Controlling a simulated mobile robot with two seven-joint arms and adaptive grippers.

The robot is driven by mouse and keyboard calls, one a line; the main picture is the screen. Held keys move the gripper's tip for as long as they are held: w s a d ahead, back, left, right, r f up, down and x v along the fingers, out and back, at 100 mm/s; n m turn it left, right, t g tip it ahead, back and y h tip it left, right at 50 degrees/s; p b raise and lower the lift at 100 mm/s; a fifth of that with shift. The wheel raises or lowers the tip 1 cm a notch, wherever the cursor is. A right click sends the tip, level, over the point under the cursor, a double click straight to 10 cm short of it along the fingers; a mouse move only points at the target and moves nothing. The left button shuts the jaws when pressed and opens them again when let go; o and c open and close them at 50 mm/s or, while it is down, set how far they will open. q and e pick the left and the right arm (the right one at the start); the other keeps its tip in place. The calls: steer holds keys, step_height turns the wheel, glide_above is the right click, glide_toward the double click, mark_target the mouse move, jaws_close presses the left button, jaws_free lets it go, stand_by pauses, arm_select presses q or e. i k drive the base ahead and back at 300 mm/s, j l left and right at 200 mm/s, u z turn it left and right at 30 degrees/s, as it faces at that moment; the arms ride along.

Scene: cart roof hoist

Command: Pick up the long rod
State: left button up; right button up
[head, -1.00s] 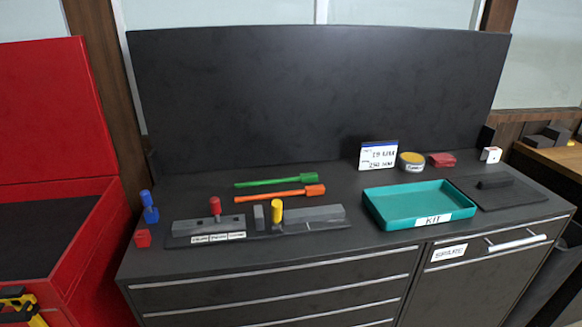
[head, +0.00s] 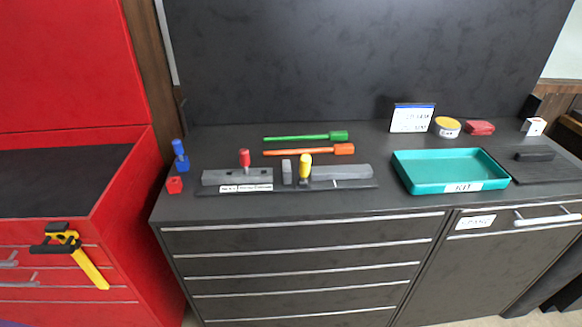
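Two slender bar-shaped tools lie side by side on the dark cabinet top in the head view. The green one (head: 300,138) lies behind, and the orange one (head: 308,151) lies in front. Each has a thin shaft pointing left and a thicker block end at the right. They look similar in length, and I cannot tell which one is called the long rod. Both lie flat and apart from each other. Neither of my grippers is in view.
In front stands a grey holder (head: 212,178) with red (head: 244,158) and yellow (head: 305,166) upright pieces. A teal KIT tray (head: 404,178) is at right. Blue (head: 180,154) and red (head: 174,185) parts stand left. A yellow-black tool (head: 92,270) is at the red chest (head: 140,215).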

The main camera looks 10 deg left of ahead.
mark_target(338, 136)
steer(key=i+j+z, duration=0.1)
steer(key=j+z, duration=0.25)
steer(key=i+j+z, duration=0.1)
steer(key=j+z, duration=0.6)
steer(key=i+l, duration=0.05)
steer(key=l, duration=0.05)
